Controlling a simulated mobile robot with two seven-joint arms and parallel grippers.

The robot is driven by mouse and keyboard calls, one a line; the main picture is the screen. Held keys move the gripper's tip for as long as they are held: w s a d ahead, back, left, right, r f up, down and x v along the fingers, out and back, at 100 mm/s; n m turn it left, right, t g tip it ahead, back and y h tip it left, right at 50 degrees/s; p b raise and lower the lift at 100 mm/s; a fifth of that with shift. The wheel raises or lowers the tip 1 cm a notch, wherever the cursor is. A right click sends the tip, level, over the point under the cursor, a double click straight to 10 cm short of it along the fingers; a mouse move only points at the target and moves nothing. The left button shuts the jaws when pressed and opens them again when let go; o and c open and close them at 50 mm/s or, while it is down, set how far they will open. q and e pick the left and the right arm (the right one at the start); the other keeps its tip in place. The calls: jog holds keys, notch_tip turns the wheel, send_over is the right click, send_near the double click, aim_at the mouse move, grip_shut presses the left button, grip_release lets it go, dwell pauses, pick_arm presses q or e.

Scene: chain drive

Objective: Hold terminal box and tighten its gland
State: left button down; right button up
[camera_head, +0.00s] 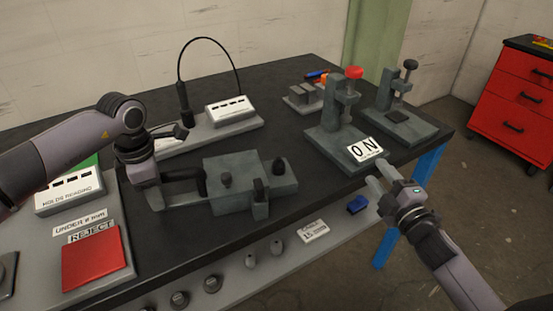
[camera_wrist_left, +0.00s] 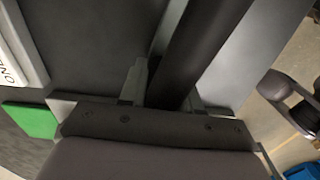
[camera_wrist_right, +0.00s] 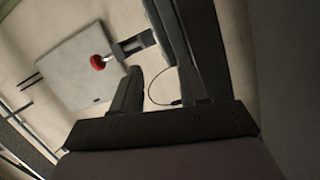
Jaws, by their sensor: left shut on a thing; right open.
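A grey terminal box (camera_head: 228,193) stands on the dark bench in the middle of the head view. It has a round knob on top, dark fittings at its right end and a dark handle-like bar at its left. I cannot tell which fitting is the gland. My left gripper (camera_head: 172,180) is at the box's left side. In the left wrist view its fingers (camera_wrist_left: 163,90) are shut on a dark bar (camera_wrist_left: 203,45), which hides part of them. My right gripper (camera_head: 378,188) is open and empty, beyond the bench's front edge, right of the box and apart from it.
Another stand (camera_head: 405,125) is behind. A red REJECT tray (camera_head: 93,262) lies left. A lower front shelf (camera_head: 335,230) holds small parts.

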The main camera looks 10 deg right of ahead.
jog(key=w+a+r+n+g+y, duration=0.1)
jog(key=a+r+n+g+y, duration=0.1)
jog(key=a+r+n+y, duration=0.4)
jog(key=w+a+r+n+g+y, duration=0.1)
jog(key=a+r+n+y, duration=0.2)
jog(key=a+n+y, duration=0.5)
jog(key=w+a+r+n+g+y, duration=0.15)
jog(key=a+r+n, duration=0.35)
jog(key=a, duration=0.5)
jog(key=s+a+n+g, duration=0.4)
jog(key=a+n+g, duration=0.3)
jog(key=n, duration=0.3)
jog(key=s+a+n+g, duration=0.4)
jog(key=a+n+g, duration=0.4)
jog(key=n, duration=0.1)
jog(key=n+t+h, duration=0.5)
jog(key=n+h, duration=0.5)
jog(key=h, duration=1)
send_near(278, 161)
jog(key=x, duration=0.9)
jog(key=shift+f, duration=0.1)
